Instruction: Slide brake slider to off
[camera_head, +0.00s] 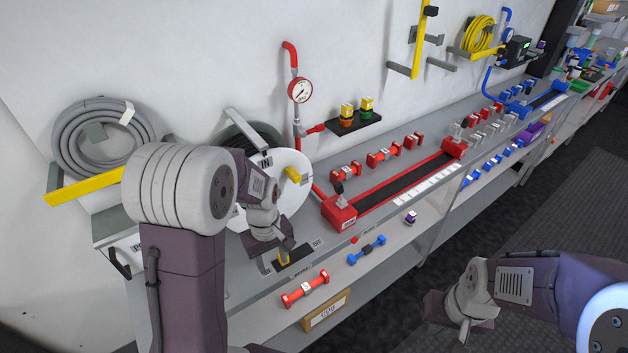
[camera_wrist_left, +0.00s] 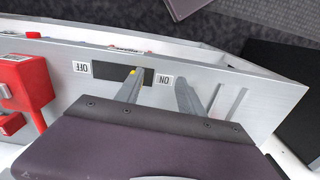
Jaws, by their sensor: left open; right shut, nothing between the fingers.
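The brake slider is a black slot plate (camera_head: 296,254) on the grey bench top, with a small yellow handle (camera_head: 283,258). In the left wrist view, the slot (camera_wrist_left: 108,70) runs between an OFF label (camera_wrist_left: 82,67) and an ON label (camera_wrist_left: 164,79). The yellow handle (camera_wrist_left: 132,72) shows at the slot's ON end, partly hidden by a finger. My left gripper (camera_wrist_left: 160,78) is open just over that end, one finger by the handle, the other past the ON label. Whether it touches the handle is unclear. My right gripper (camera_head: 450,318) is shut and empty, away from the bench.
A white hose reel (camera_head: 290,205) stands behind my left gripper. A red proportioner unit (camera_head: 340,213) is to the right. A red dumbbell-shaped part (camera_head: 305,290) and a blue one (camera_head: 366,250) lie on the lower shelf. The floor at right is clear.

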